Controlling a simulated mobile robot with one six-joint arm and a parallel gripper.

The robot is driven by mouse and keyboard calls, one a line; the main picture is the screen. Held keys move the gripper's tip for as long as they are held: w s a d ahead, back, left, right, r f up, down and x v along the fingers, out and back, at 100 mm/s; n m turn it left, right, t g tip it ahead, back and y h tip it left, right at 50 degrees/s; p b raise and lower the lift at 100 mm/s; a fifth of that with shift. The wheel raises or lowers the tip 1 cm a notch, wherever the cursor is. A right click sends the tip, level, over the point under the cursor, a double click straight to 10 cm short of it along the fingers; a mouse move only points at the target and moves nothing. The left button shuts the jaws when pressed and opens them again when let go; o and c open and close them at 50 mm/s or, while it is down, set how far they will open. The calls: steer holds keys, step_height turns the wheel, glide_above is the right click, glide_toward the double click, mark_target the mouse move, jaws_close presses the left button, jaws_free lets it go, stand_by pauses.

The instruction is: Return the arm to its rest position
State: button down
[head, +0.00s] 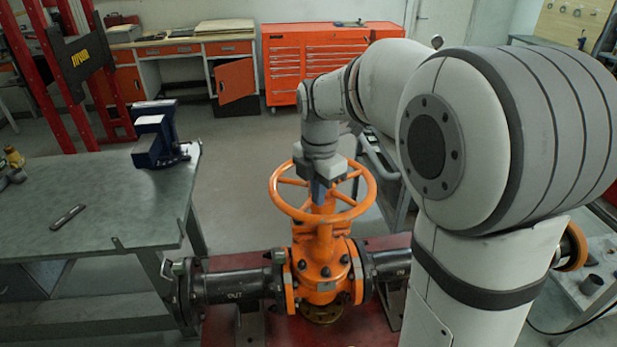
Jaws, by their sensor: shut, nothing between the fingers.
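The orange gate valve (321,262) stands upright, with its round orange handwheel (284,207) lying level on top. Black pipes (232,286) run from it to both sides. My arm comes in from the right and bends down over the wheel. My gripper (319,192) points down at the middle of the wheel, close to the hub and stem. The gripper is shut with nothing in it. Whether its fingertips touch the hub, I cannot tell. The gripper body hides the far part of the wheel rim.
A grey workbench (110,215) with a blue vise (157,135) is at the left. A red base (255,330) is under the valve. An orange tool cabinet (285,72) stands at the back. A grey cart (385,185) is right behind the wheel. Open floor (235,170) lies between bench and valve.

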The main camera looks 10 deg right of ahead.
step_height(320, 180, up, 2)
steer(key=shift+r+p, duration=0.15)
steer(key=shift+p, duration=0.45)
steer(key=s+d+f+m+t+b, duration=0.1)
steer(key=s+d+f+m+b, duration=0.1)
steer(key=s+m, duration=0.7)
steer(key=s+d+f+m+t+b, duration=0.2)
steer(key=s+m, duration=0.8)
steer(key=m, duration=0.5)
step_height(320, 180, down, 2)
steer(key=shift+f+b, duration=0.15)
steer(key=shift+b, duration=0.65)
steer(key=shift+d, duration=0.1)
